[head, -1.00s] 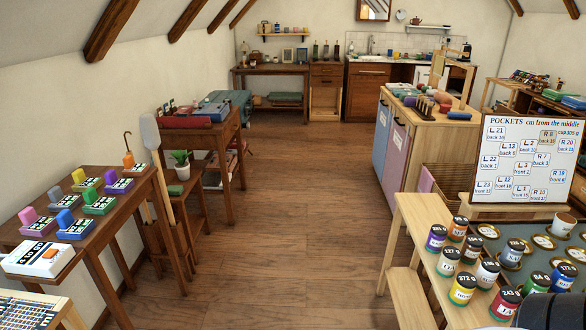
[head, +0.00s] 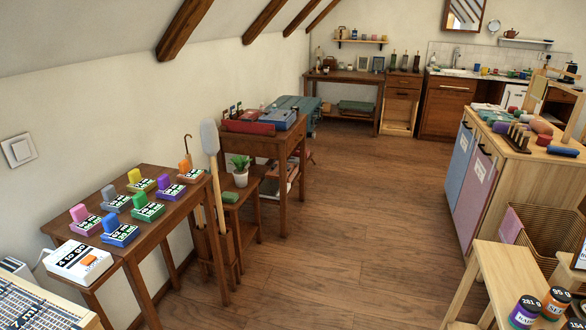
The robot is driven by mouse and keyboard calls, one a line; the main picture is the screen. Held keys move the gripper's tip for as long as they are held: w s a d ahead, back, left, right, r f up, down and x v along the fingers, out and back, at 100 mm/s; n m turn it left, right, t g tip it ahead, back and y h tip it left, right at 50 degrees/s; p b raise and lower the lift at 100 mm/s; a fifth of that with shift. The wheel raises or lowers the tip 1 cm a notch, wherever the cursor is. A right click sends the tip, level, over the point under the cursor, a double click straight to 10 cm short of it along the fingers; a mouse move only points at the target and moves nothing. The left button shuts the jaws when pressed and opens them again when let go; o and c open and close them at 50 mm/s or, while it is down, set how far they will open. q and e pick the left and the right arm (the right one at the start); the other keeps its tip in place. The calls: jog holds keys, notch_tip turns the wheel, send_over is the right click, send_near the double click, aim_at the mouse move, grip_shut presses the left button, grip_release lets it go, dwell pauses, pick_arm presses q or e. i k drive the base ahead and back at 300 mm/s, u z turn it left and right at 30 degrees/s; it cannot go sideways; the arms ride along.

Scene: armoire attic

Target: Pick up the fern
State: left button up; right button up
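A small green leafy plant in a white pot (head: 240,171), which looks like the fern, stands upright on a low wooden stool or shelf (head: 229,206) in the head view, left of the middle. It sits between the near table on the left and a taller wooden desk behind. The base of the pot shows and nothing touches the plant from my side. Neither of my grippers shows in this view.
A wooden table (head: 161,207) with colored blocks and a white box (head: 83,261) stands at left. A grey-headed long-handled tool (head: 210,138) leans beside the plant. A desk (head: 275,148) stands behind it. Open wooden floor (head: 340,240) lies at center. A pink-and-blue cabinet (head: 472,180) is at right.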

aim_at(240, 174)
jog(key=u, duration=0.15)
jog(key=i, duration=1.1)
jog(key=u, duration=0.4)
